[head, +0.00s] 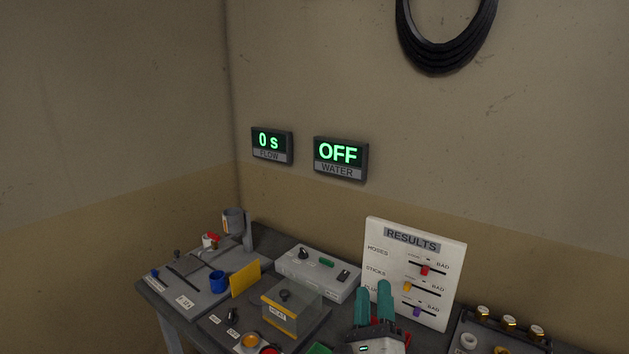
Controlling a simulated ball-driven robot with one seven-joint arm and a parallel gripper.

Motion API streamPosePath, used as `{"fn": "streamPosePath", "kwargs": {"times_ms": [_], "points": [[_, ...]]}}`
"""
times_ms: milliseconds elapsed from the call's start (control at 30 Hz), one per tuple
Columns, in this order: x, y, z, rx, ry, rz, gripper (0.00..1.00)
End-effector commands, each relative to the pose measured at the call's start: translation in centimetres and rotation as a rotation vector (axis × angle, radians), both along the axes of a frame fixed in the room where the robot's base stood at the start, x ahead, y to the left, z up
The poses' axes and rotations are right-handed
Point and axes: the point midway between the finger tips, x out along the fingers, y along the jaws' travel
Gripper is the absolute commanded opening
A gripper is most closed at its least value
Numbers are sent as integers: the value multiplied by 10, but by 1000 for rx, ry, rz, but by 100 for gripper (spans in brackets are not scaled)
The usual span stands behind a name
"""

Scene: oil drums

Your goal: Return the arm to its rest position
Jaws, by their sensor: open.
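My gripper (375,304) shows at the bottom of the head view, right of centre. Its two teal fingers point up and stand apart with nothing between them. It is in front of the lower left part of the white RESULTS board (449,250) and hides some of it. I cannot tell from this view whether the fingers touch the board. The rest of my arm is below the picture's edge.
A workbench (152,297) runs along the bottom. It bears a clear HEAT box (293,303), a grey switch box (317,272), a blue cup (218,281) and a yellow plate (245,279). Gold-capped jars (508,324) stand at right. Wall displays read "0 s" (271,145) and "OFF" (340,158).

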Motion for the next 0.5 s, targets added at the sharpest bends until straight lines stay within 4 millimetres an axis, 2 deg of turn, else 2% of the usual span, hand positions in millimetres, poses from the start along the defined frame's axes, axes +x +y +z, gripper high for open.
{"fn": "streamPosePath", "kwargs": {"times_ms": [133, 233, 367, 500], "points": [[-24, 7, -5, -445, 20, 73, 45], [-42, 11, -22, -747, 59, 122, 45], [-71, 7, -58, -1126, 140, 190, 45], [-110, -14, -105, -1508, 269, 284, 45]]}}
